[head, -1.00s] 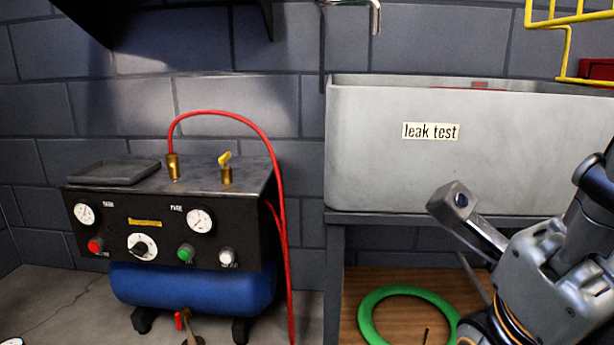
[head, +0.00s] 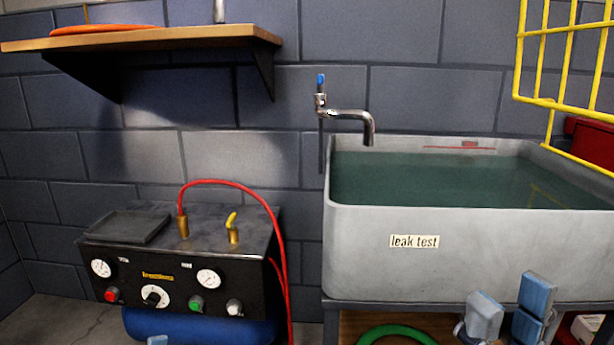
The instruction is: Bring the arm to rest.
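My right gripper (head: 508,306) shows at the bottom right, in front of the lower front wall of the leak test tank (head: 375,270). Its finger pads stand apart with nothing between them, and most of the arm is cut off by the lower picture edge. Of my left gripper (head: 157,340), only a small blue-grey tip shows at the bottom edge, in front of the compressor. Whether it is open or shut is hidden.
The grey tank holds dark green water below a tap (head: 350,115). A compressor box (head: 215,265) with a red hose (head: 272,215) stands left. A wooden shelf (head: 180,38) juts from the wall above. A yellow wire rack (head: 570,65) hangs upper right.

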